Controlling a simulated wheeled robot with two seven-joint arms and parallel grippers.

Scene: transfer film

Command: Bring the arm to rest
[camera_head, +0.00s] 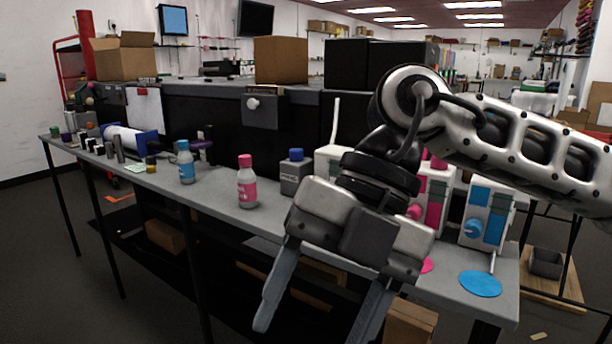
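My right arm comes in from the right. Its gripper (316,322) hangs in front of the grey table's (215,200) front edge, pointing down with its two fingers spread apart. Nothing shows between the fingers. My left gripper is not in view. A bottle with a pink cap and pink label (247,182) stands upright on the table, left of the gripper and apart from it. A bottle with a blue cap and blue label (186,163) stands upright farther left. The gripper and arm hide part of the table's right side.
A white machine with blue panels (488,214) stands at the table's right end, with a blue disc (480,283) in front. A pink-panelled machine (437,200) is partly hidden by my arm. A grey blue-capped container (295,174) stands mid-table. Small items crowd the far left.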

